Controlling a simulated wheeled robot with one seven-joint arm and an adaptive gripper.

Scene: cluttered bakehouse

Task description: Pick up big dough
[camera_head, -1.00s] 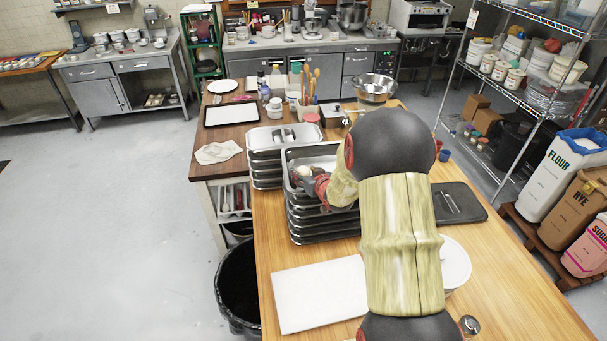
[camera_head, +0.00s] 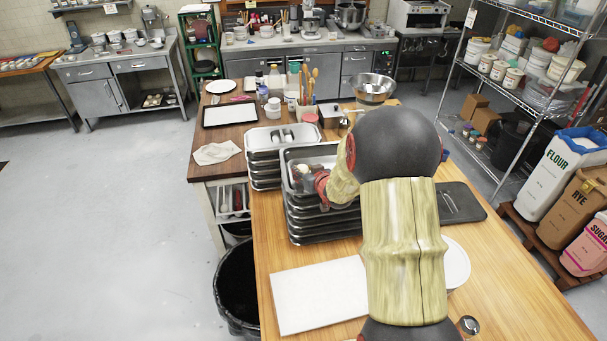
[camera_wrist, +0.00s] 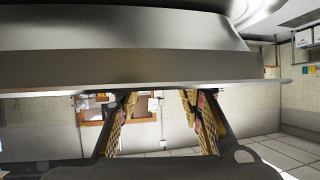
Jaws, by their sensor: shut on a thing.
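The top metal tray (camera_head: 318,152) of a dark stack sits on the wooden table. My gripper (camera_head: 310,180) reaches into its left part from the right, with red parts showing. A small pale lump, which looks like the dough (camera_head: 301,170), shows at the fingertips, partly hidden by the gripper. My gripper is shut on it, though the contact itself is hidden. In the wrist view, the tray's metal side and rim (camera_wrist: 120,68) fill the upper part and hide the fingertips. The two fingers of my gripper (camera_wrist: 160,105) stand apart below the rim.
A second tray stack (camera_head: 262,155) stands close behind on the left. A white board (camera_head: 318,296) lies in front and a white bowl (camera_head: 457,265) stands to the right. A dark tray (camera_head: 470,205) with utensils lies at right. A black bin (camera_head: 235,285) stands on the floor at left.

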